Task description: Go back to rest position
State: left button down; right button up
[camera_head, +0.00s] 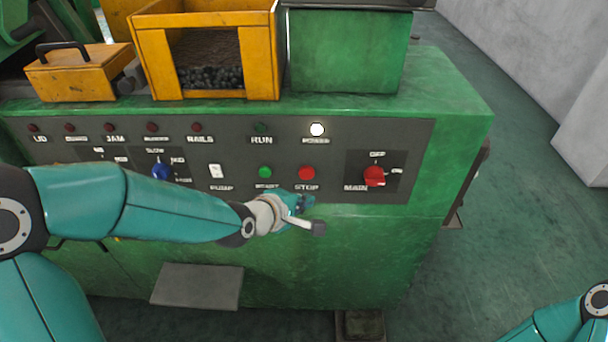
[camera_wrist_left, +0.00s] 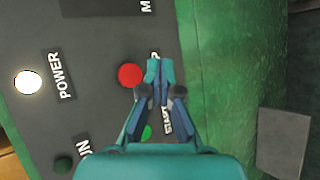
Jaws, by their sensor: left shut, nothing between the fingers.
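My left arm reaches across the front of the green machine (camera_head: 370,250). My left gripper (camera_head: 304,203) is shut and empty, just below the green START button (camera_head: 265,172) and the red STOP button (camera_head: 307,173). In the left wrist view the shut fingertips (camera_wrist_left: 160,70) are beside the red STOP button (camera_wrist_left: 130,75), and the fingers partly cover the green START button (camera_wrist_left: 147,132). I cannot tell whether they touch the panel. Part of my right arm shows at the lower right; its gripper is out of view.
The control panel (camera_head: 340,150) has a lit white POWER lamp (camera_head: 317,129), a red MAIN switch (camera_head: 374,176) and a blue knob (camera_head: 161,172). A yellow bin (camera_head: 152,60) with dark pieces stands on top. A grey plate (camera_head: 197,286) juts out low. Floor is clear at right.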

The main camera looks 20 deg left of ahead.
pick_arm(q)
jog(key=s+f+g, duration=0.3)
jog(key=s+f, duration=0.1)
jog(key=f, duration=0.6)
jog(key=s+f+g, duration=0.2)
jog(key=s+f, duration=0.2)
jog(key=f, duration=0.7)
jog(key=s+d+f+m+g, duration=0.1)
jog(key=s+f+m+g, duration=0.1)
jog(key=s+f+m, duration=0.3)
jog(key=s+d+f+m+g, duration=0.2)
jog(key=s+f+m, duration=0.3)
jog(key=s+m, duration=0.3)
jog(key=shift+s+d+m+g, duration=0.15)
jog(key=shift+s+m+g, duration=0.4)
jog(key=shift+s, duration=0.7)
jog(key=shift+s+f, duration=0.1)
